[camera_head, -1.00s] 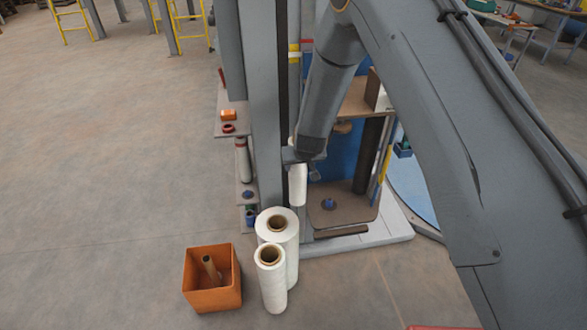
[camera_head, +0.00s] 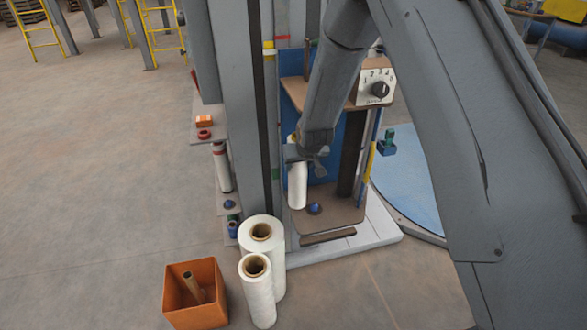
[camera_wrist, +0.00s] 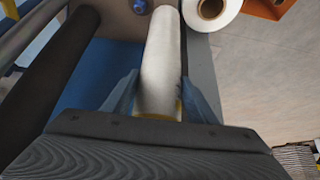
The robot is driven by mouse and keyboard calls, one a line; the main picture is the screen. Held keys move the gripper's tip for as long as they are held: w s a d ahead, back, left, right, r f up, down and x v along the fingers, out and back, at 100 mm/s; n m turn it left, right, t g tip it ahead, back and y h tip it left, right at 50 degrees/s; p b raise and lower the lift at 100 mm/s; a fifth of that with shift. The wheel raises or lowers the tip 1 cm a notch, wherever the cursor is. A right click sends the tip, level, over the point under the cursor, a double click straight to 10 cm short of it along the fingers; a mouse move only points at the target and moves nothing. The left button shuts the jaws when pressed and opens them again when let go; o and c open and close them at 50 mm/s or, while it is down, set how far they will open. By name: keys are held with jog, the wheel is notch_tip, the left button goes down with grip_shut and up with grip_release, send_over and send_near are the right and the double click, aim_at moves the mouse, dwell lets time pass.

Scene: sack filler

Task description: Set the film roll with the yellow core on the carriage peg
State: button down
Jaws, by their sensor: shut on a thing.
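My gripper (camera_head: 305,153) is shut on a white film roll (camera_head: 298,186), held nearly upright. In the wrist view the roll (camera_wrist: 161,55) lies between both fingers, and a yellow core end (camera_wrist: 158,116) shows by the palm. The carriage (camera_head: 338,202) is a brown plate low on the machine. Its blue peg (camera_head: 313,208) stands free, just right of the roll's lower end in the head view. The peg also shows in the wrist view (camera_wrist: 141,6), left of the roll's far end. I cannot tell the exact height of the roll above the plate.
Two white rolls with brown cores (camera_head: 262,232) (camera_head: 257,290) stand on the floor left of the machine, beside an orange bin (camera_head: 196,293). A grey column (camera_head: 240,120) is close left of the held roll. A dark post (camera_head: 352,155) rises behind the carriage.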

jog(key=shift+w+d+b, duration=0.2)
jog(key=shift+d+b, duration=0.2)
jog(key=shift+d, duration=0.2)
jog(key=shift+w+d+b, duration=0.2)
jog(key=shift+d+b, duration=0.2)
jog(key=shift+d, duration=0.15)
jog(key=shift+w+d+r+p, duration=0.1)
jog(key=shift+w+d+p, duration=0.2)
jog(key=shift+d+p, duration=0.75)
jog(key=shift+w+d+p, duration=0.25)
jog(key=shift+d+p, duration=0.75)
jog(key=shift+d, duration=0.05)
jog(key=shift+d+f+b, duration=0.1)
jog(key=shift+f+b, duration=0.1)
jog(key=shift+b, duration=0.9)
jog(key=shift+r, duration=0.15)
jog(key=shift+f+b, duration=1.6)
jog(key=shift+f, duration=0.4)
jog(key=c, duration=0.7)
grip_release()
jog(key=shift+s, duration=0.1)
jog(key=shift+o, duration=0.2)
